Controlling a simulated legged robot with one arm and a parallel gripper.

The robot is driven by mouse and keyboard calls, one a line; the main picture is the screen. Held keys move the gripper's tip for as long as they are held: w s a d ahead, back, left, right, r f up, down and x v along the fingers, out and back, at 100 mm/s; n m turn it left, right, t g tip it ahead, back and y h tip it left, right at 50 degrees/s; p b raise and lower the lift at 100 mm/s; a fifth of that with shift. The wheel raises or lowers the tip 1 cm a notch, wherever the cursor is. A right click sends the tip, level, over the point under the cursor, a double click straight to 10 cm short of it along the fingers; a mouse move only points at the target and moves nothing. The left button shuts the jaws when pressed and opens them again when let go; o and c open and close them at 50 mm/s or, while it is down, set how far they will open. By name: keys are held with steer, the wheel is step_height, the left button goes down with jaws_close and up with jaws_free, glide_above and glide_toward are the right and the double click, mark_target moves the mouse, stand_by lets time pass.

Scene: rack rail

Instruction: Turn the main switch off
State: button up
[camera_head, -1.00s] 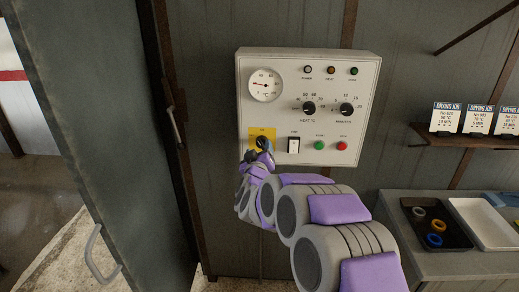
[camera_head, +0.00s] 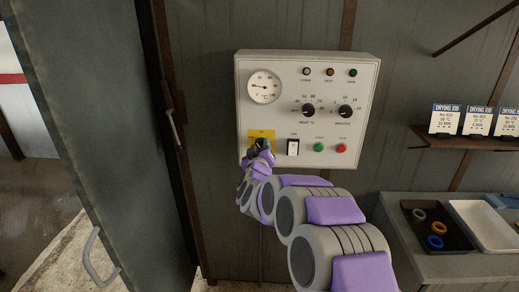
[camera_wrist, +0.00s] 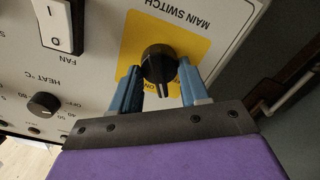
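The main switch (camera_wrist: 158,63) is a round black knob on a yellow plate (camera_wrist: 196,45) lettered MAIN SWITCH. In the wrist view, its narrow lower end points toward the ON label. In the head view the yellow plate (camera_head: 254,134) is at the lower left of the white control panel (camera_head: 330,160), and my gripper (camera_head: 260,146) largely hides the knob. My gripper's blue fingers (camera_wrist: 160,76) stand apart, one on each side of the knob, with the tips very close to its sides. I cannot tell whether they touch it.
A white fan rocker (camera_wrist: 52,25) is beside the plate; it also shows in the head view (camera_head: 293,147). Heat (camera_head: 308,110) and minutes (camera_head: 345,111) dials sit above green and red buttons. An open door (camera_head: 90,130) stands left; a counter with trays (camera_head: 405,228) is right.

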steer(key=shift+f, duration=0.1)
steer(key=c, duration=0.4)
steer(key=p, duration=0.2)
steer(key=shift+n+p, duration=0.35)
steer(key=shift+n, duration=0.05)
steer(key=n+p, duration=0.1)
steer(key=p, duration=0.2)
steer(key=shift+r, duration=0.25)
steer(key=n+p, duration=0.2)
steer(key=p, duration=0.3)
steer(key=shift+n+p, duration=0.35)
steer(key=shift+n, duration=0.05)
steer(key=shift+a+f+n+p, duration=0.1)
steer(key=shift+f+n+p, duration=0.1)
steer(key=shift+n+p, duration=0.9)
steer(key=shift+d+f+n+p, duration=0.1)
steer(key=shift+f+n+p, duration=0.1)
steer(key=shift+n+p, duration=0.85)
steer(key=shift+a+f+n+p, duration=0.15)
steer(key=shift+n+p, duration=0.55)
steer(key=shift+n, duration=0.75)
steer(key=shift+s+f, duration=0.1)
